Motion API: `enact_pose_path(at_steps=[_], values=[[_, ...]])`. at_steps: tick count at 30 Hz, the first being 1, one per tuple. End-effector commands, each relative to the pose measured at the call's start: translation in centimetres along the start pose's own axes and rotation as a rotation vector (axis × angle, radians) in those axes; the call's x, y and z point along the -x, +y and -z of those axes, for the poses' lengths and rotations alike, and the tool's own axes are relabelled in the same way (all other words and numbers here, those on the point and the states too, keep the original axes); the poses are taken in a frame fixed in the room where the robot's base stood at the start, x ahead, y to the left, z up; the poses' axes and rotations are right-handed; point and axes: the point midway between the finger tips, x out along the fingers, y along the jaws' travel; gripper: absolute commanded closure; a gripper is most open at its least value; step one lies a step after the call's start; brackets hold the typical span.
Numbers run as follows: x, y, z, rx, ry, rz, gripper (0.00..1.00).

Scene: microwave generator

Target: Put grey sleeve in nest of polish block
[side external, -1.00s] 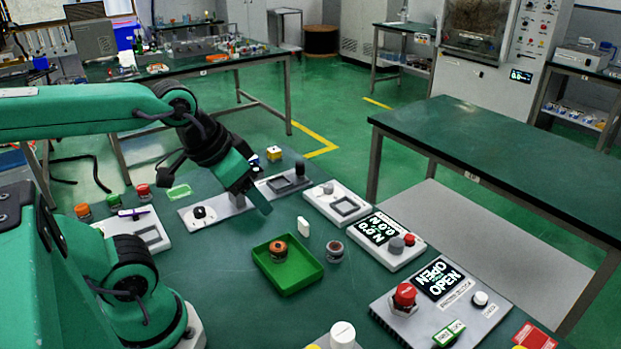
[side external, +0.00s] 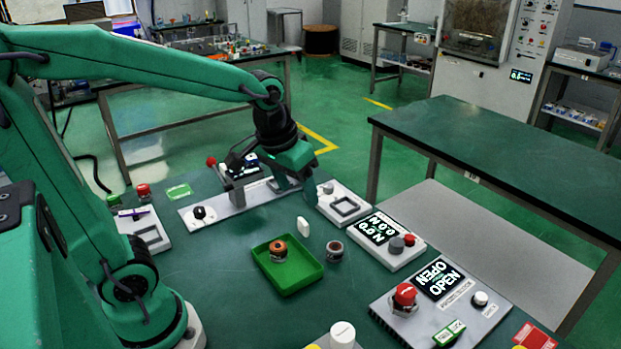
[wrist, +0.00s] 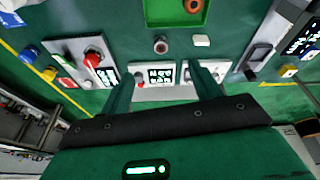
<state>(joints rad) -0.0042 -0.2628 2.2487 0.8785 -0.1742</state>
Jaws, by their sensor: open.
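A short grey sleeve (side external: 335,250), apparently hollow, stands upright on the green table just right of the green tray. It also shows in the wrist view (wrist: 161,46). My gripper (side external: 304,192) is open and empty, above the back of the table and away from the sleeve. In the wrist view its fingers (wrist: 161,74) are spread apart, with a display block beyond them. Several blocks have square recesses: one at the back right (side external: 345,204), one at the left (side external: 150,236). I cannot read which is the polish block.
The green tray (side external: 310,278) holds an orange-topped ring (side external: 277,250). A small white piece (side external: 303,227) stands behind it. A display block (side external: 385,240) and a panel with a red button (side external: 404,294) are at the right. The table left of the tray is clear.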

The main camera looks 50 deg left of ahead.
Motion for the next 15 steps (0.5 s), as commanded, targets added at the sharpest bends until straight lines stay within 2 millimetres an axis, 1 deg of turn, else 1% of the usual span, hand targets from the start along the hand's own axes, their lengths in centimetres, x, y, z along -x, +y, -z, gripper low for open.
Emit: enact_pose_path(at_steps=[1,6,11,15], values=[[-0.8,0.1,0.6,0.013,-0.021,0.004,0.37],[-3.3,0.4,2.4,0.060,-0.075,0.016,0.37],[-6.0,0.6,3.9,0.103,-0.127,0.030,0.37],[-8.6,0.7,5.0,0.140,-0.171,0.043,0.37]])
